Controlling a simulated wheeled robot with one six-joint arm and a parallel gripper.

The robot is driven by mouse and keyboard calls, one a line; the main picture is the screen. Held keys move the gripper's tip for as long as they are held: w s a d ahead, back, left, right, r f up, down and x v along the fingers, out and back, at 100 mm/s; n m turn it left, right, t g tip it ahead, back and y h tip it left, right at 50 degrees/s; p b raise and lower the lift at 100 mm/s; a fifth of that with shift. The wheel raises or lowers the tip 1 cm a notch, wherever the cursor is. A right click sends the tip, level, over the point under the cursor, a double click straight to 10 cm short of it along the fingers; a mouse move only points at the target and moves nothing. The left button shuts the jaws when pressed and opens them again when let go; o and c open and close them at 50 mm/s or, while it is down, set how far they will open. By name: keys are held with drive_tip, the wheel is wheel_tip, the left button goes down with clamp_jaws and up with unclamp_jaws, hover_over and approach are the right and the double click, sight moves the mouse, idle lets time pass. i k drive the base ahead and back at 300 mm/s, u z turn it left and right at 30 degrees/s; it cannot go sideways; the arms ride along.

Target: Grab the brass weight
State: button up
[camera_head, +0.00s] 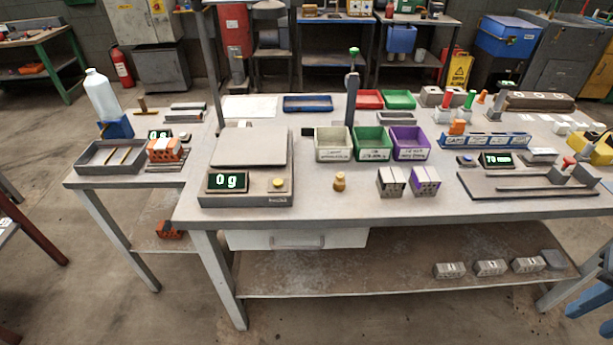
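The brass weight (339,181) is a small, knobbed, golden-tan piece. It stands upright on the workbench top (310,201) near the front edge. My gripper is not in view.
White (332,144), green (372,145) and purple (409,144) bins stand behind the weight. A dark upright post (351,98) rises behind the bins. The bench front around the weight is clear.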

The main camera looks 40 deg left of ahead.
sight(339, 183)
drive_tip(key=u, duration=1.05)
drive_tip(key=i, duration=0.9)
drive_tip(key=u, duration=0.95)
